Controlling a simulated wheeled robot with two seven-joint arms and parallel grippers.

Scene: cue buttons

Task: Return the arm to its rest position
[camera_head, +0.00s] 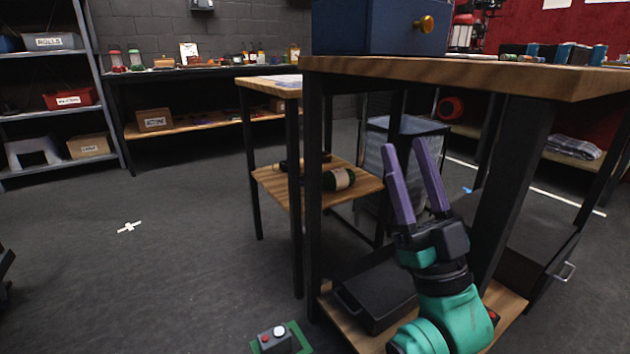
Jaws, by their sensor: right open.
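My right gripper (412,184) is at the right of the head view, in front of the wooden table (460,76). Its two purple fingers point up and stand apart, with nothing between them. The green and black wrist and forearm come up from the bottom edge. A small grey button box (275,338) with a red button sits on a green base at the bottom, left of my right arm. My left gripper is not in view; a dark shape at the far left edge is too cut off to tell.
A blue drawer box with a brass knob (372,27) stands on the table. A black tray (378,292) lies on its lower shelf, close to my right arm. A smaller table (270,86) with bottles on its shelf stands behind.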

